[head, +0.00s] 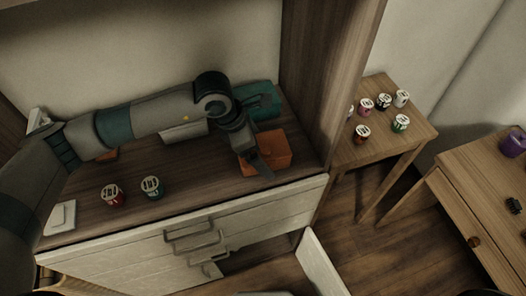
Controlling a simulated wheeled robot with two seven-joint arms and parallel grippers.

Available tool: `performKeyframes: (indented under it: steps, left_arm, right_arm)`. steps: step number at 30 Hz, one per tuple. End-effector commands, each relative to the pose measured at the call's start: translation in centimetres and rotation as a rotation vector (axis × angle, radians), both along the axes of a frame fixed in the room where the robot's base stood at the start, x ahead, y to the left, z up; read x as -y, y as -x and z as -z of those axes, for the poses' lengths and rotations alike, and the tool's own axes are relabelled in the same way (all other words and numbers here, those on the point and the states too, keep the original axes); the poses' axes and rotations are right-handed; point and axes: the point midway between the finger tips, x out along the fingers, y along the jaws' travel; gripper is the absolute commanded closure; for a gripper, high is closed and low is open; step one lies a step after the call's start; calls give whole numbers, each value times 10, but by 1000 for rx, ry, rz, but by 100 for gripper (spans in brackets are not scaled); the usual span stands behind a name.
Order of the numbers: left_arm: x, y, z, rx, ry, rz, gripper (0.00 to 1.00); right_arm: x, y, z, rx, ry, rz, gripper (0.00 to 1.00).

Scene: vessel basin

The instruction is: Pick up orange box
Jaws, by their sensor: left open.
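The orange box (274,148) lies on the wooden top of the drawer cabinet, near its right end. My left arm comes in from the left, and my left gripper (259,166) points down at the front left side of the box, covering part of it. The gripper is open. Whether its fingers touch the box cannot be told from this view. My right gripper is not in view.
A teal item (262,104) lies behind the box. A red-labelled can (112,195) and a green-labelled can (152,187) stand at the front left. An upright wood panel (325,85) borders the right. A side table (385,143) holds several cans.

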Motion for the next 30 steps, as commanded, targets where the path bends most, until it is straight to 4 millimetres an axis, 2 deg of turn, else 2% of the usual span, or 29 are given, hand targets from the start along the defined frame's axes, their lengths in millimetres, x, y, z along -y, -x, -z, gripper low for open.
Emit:
performKeyframes:
  steps: [12, 17, 26, 27, 30]
  left_arm:
    - [0, 0, 0, 1, 0, 0, 6]
    - [0, 0, 0, 1, 0, 0, 43]
    - [0, -1, -1, 2, 1, -1, 43]
    - [0, -1, -2, 2, 1, -1, 47]
    - [0, -2, -7, 5, 2, -1, 47]
  right_arm:
    - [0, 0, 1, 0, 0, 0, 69]
    - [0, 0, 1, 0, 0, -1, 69]
    - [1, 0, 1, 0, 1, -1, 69]
    - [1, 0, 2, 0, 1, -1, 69]
    - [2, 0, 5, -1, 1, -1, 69]
